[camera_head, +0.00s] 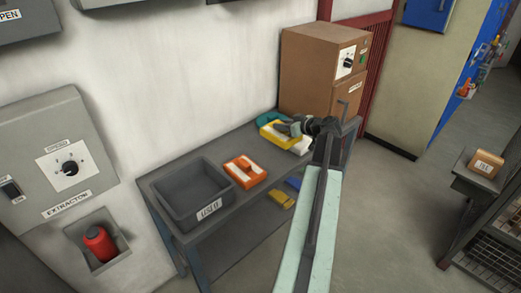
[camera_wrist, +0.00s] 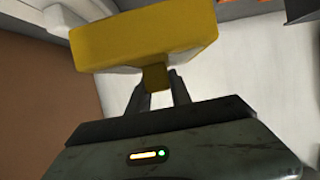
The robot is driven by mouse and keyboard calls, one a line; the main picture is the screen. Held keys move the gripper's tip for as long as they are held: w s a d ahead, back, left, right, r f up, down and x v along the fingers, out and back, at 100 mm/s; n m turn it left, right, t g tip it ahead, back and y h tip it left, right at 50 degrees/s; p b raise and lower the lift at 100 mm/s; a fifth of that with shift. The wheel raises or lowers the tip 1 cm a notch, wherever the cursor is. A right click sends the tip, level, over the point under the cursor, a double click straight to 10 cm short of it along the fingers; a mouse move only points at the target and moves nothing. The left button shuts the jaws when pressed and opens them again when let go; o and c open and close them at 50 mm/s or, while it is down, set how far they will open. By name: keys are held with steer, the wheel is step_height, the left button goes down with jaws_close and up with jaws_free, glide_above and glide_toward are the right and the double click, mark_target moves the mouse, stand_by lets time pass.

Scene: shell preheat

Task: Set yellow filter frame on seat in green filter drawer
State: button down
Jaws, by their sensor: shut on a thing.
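The yellow filter frame (camera_head: 268,133) is at the far end of the grey bench, with a pale middle showing in the head view. My gripper (camera_head: 291,129) is shut on it. In the wrist view the yellow frame (camera_wrist: 145,38) is large, and its small tab sits between the two fingertips of my gripper (camera_wrist: 160,90). A teal-green thing (camera_head: 271,117) shows just behind the yellow frame. The frame and my wrist partly hide it, so I cannot tell whether it is the green drawer. No seat is clearly visible.
An orange frame (camera_head: 245,171) and a grey bin marked USED (camera_head: 209,211) are on the bench (camera_head: 232,203). A brown cabinet (camera_head: 309,72) stands at its far end. Blue and yellow pieces lie on the lower shelf.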

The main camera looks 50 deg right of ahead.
glide_above(270, 161)
step_height(270, 161, down, 10)
steer(key=b, duration=1)
steer(key=shift+d+f, duration=0.1)
steer(key=shift+f, duration=0.05)
steer(key=shift+r, duration=0.25)
steer(key=shift+f, duration=0.25)
steer(key=c, duration=1.2)
jaws_free()
steer(key=shift+r, duration=0.1)
steer(key=shift+o, duration=0.2)
